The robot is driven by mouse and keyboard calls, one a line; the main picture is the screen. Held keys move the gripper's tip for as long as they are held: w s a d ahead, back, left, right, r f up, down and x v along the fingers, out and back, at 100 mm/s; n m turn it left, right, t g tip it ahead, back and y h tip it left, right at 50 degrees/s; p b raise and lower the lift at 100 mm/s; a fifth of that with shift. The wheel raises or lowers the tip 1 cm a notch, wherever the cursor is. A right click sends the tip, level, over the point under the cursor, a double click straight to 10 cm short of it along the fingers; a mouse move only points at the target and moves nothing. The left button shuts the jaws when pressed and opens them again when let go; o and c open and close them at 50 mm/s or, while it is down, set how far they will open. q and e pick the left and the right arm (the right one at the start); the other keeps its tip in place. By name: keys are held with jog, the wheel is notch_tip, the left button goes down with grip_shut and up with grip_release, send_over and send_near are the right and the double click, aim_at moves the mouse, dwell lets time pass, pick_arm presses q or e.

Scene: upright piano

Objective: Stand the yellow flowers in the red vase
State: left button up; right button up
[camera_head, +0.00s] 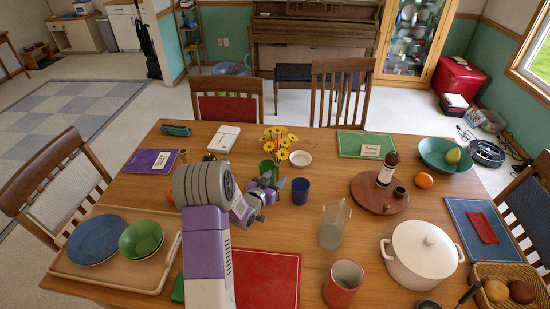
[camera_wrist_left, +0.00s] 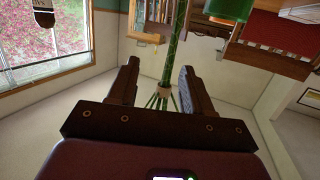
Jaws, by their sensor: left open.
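The yellow flowers (camera_head: 280,142) stand upright near the middle of the table; the foot of their stem is hidden behind my gripper. My left gripper (camera_head: 276,186) is open at the stem, low under the blooms. The upside-down left wrist view shows the green stem (camera_wrist_left: 176,45) between the two parted fingers (camera_wrist_left: 157,85), slightly nearer one of them. The blooms are hidden there. The red vase (camera_head: 342,285), open-topped and apparently empty, stands at the front edge, right of the red mat. My right gripper is not in view.
A green cup (camera_head: 267,168) stands close left of the stem, a dark blue cup (camera_head: 300,191) close right. A glass jug (camera_head: 334,226) stands between flowers and red vase. A white pot (camera_head: 422,250) is right of the vase. The red mat (camera_head: 266,280) is bare.

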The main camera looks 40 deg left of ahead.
aim_at(277, 165)
pick_arm(q)
jog(key=r+n+y+b, duration=0.1)
jog(key=y, duration=0.1)
jog(key=d+r+n+y+b, duration=0.1)
jog(key=n+y, duration=0.1)
jog(key=n+y+b, duration=0.1)
jog(key=y+b, duration=0.1)
jog(key=shift+d+r+y, duration=0.2)
jog(key=shift+r+y, duration=0.1)
jog(key=shift+r, duration=0.1)
jog(key=shift+n, duration=0.3)
jog(key=shift+a+b+x, duration=0.15)
jog(key=shift+b+x, duration=0.1)
jog(key=shift+x, duration=1.6)
jog(key=shift+a+b+x, duration=0.2)
jog(key=shift+x, duration=1.65)
jog(key=shift+s+r, duration=0.1)
jog(key=shift+s, duration=0.1)
jog(key=shift+c, duration=0.5)
grip_shut()
